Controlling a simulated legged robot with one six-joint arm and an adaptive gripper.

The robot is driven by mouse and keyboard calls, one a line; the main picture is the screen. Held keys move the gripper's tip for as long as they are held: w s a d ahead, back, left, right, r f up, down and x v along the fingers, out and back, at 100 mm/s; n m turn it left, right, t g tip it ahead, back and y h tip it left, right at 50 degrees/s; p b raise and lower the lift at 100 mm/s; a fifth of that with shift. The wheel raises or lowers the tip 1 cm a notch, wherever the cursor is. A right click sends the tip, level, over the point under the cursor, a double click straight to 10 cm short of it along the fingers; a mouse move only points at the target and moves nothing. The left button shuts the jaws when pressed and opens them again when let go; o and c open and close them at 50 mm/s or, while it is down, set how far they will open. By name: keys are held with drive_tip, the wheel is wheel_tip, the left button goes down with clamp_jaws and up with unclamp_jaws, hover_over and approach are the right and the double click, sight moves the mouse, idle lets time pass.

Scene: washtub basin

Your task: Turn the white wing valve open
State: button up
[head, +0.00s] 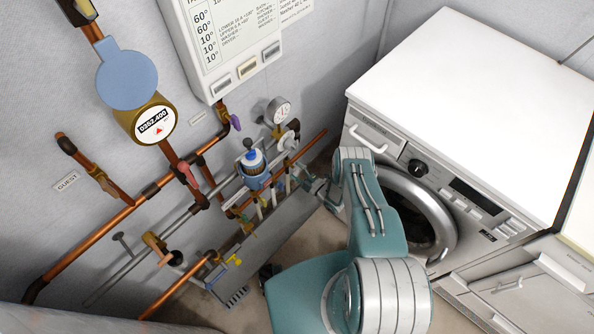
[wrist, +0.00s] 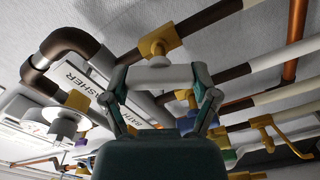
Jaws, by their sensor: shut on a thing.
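The white wing valve (wrist: 150,76) shows in the wrist view as a pale bar lying crosswise, just below a yellow-brass fitting (wrist: 160,40) on a dark pipe. My gripper (wrist: 160,82) has one finger at each end of the bar and is shut on it. In the head view my gripper (head: 316,186) reaches left from the teal arm into the pipes near the wall. The held valve is too small and crowded there to make out clearly.
A second white knob (wrist: 62,127) sits on a brass fitting at the left of the wrist view. A pressure gauge (head: 279,111), a blue-capped filter (head: 253,161) and several copper pipes crowd the wall. A white washing machine (head: 460,90) stands to the right of my arm.

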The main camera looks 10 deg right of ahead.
drive_tip(key=n, duration=0.5)
drive_tip(key=shift+s+a+f, duration=0.1)
drive_tip(key=shift+a+f, duration=0.05)
drive_tip(key=shift+f, duration=0.1)
drive_tip(key=shift+s+f+n, duration=0.1)
drive_tip(key=shift+n, duration=0.3)
drive_tip(key=o, duration=1)
